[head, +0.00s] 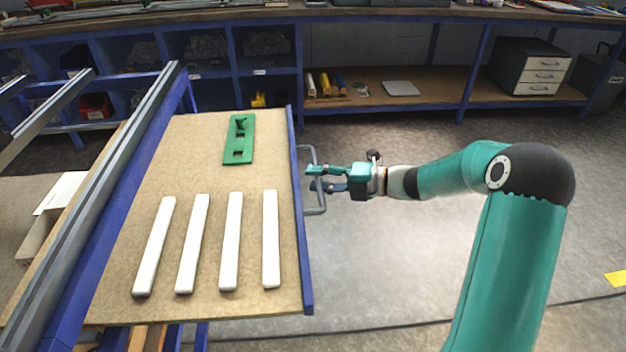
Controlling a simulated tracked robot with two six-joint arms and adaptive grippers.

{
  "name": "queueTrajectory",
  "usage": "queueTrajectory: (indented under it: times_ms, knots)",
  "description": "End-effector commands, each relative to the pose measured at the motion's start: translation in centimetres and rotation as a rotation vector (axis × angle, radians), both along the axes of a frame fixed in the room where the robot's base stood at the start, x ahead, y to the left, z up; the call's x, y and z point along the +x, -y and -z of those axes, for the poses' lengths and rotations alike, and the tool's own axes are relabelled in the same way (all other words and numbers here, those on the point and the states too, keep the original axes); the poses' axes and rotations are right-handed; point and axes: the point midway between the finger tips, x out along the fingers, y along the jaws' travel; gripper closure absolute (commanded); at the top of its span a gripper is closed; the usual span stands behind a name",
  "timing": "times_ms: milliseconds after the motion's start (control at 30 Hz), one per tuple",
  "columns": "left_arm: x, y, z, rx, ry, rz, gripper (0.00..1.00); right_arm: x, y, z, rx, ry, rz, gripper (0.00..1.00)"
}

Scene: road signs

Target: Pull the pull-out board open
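The pull-out board (210,145) is a tan wooden panel with a blue front edge (298,215). It extends to the right from a blue and grey frame. A grey U-shaped handle (318,206) stands out from the blue edge. My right gripper (311,178) reaches the handle from the right, with its teal fingertips at the handle's bar. The fingers are apart with a gap between them; firm contact with the bar cannot be made out. My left gripper is not in view.
Several white bars (231,240) and a green plate (239,140) lie on the board. A blue-framed bench with shelves (440,85) runs along the back, holding a drawer unit (530,67). The grey floor (400,250) right of the board is clear around my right arm.

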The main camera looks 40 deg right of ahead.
Motion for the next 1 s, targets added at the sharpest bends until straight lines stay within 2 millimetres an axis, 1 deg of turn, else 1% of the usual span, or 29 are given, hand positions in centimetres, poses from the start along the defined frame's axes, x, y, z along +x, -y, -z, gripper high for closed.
queueTrajectory:
  times_ms: [167, 500, 600, 767, 1000]
  knots:
    - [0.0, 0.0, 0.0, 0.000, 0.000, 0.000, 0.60, -2.0, 1.6, -0.4, 0.000, -0.002, 0.006, 0.61]
    - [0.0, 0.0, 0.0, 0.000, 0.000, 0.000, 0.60, -7.0, 5.5, -1.5, -0.002, -0.002, 0.005, 0.61]
    - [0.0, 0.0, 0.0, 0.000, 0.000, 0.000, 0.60, -7.9, 6.3, -1.8, -0.002, -0.001, 0.005, 0.61]
    - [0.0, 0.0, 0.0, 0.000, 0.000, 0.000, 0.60, -8.7, 6.8, -2.0, -0.001, -0.001, 0.002, 0.61]
    - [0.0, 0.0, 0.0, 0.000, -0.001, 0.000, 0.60, -8.7, 6.8, -2.0, -0.001, -0.002, 0.001, 0.61]
